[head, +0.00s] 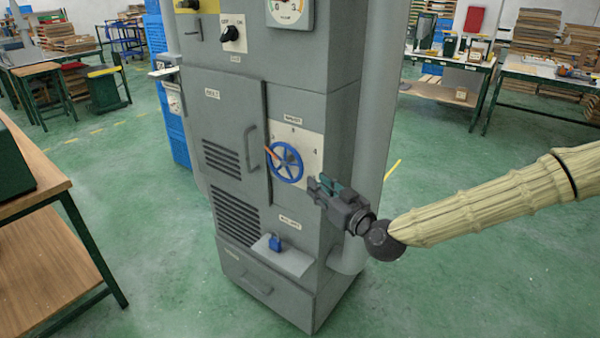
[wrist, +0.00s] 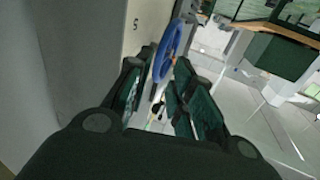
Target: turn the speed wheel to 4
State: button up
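The blue spoked speed wheel (head: 286,162) is mounted on a pale dial plate (head: 311,144) on the front of the grey cabinet. An orange pointer (head: 270,152) at the wheel points to the upper left. A 4 shows on the plate right of the wheel. My gripper (head: 322,187) is just right of and below the wheel, apart from it in the head view. In the wrist view its two fingers (wrist: 162,100) stand apart with a gap between them, and the wheel's rim (wrist: 168,48) shows beyond the gap. Nothing is held.
The cabinet (head: 300,225) carries a door handle (head: 250,134) left of the wheel and a small shelf with a blue padlock (head: 275,243) below. A thick grey pipe (head: 380,120) runs up its right side. A wooden bench (head: 40,270) stands at left. Green floor is open at right.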

aim_at(301, 173)
jog(key=p+x, duration=0.1)
jog(key=x, duration=0.8)
jog(key=shift+a, duration=0.1)
grip_shut()
